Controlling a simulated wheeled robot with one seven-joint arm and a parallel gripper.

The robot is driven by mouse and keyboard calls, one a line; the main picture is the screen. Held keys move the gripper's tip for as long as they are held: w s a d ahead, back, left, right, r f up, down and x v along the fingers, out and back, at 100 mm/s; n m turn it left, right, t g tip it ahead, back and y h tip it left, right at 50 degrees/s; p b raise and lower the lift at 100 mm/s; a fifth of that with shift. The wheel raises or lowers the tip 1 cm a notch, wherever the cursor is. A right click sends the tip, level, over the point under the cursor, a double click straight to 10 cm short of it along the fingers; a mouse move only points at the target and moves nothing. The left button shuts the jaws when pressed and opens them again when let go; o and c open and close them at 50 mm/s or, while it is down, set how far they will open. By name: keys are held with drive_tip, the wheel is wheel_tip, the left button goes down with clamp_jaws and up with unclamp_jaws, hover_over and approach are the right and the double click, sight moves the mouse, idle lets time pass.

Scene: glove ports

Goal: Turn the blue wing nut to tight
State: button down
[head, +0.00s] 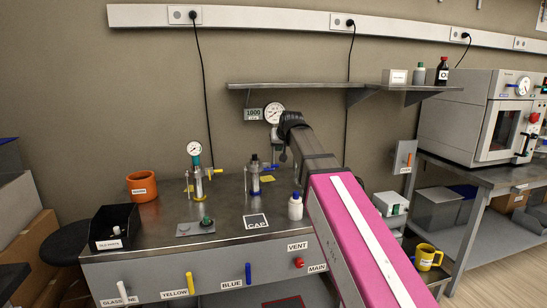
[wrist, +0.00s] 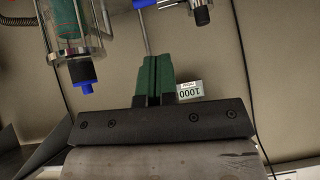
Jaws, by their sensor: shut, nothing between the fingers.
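My gripper (wrist: 155,78) shows in the wrist view with its two green fingers together and nothing between them. In the head view the end of my arm is over the back of the bench and the fingers are not clear. In the wrist view a blue piece (wrist: 84,88) sits on the black end of a clear cylinder (wrist: 88,45), left of the fingers and apart from them. Another blue piece (wrist: 145,3) is cut off at the top edge, on a thin rod beyond the fingertips. I cannot tell which is the wing nut, or how tight it is.
The steel bench (head: 165,228) holds a gauge fitting (head: 197,180), a dark-topped cylinder (head: 254,182), a white bottle (head: 295,207), an orange pot (head: 142,187) and a black bin (head: 115,228). A shelf (head: 300,87) and a wall gauge (head: 273,113) are behind my arm.

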hover_over(271, 168)
drive_tip(key=s+d, duration=0.1)
drive_tip(key=s, duration=0.1)
wheel_tip(271, 168, down, 6)
drive_tip(key=shift+f, duration=2.3)
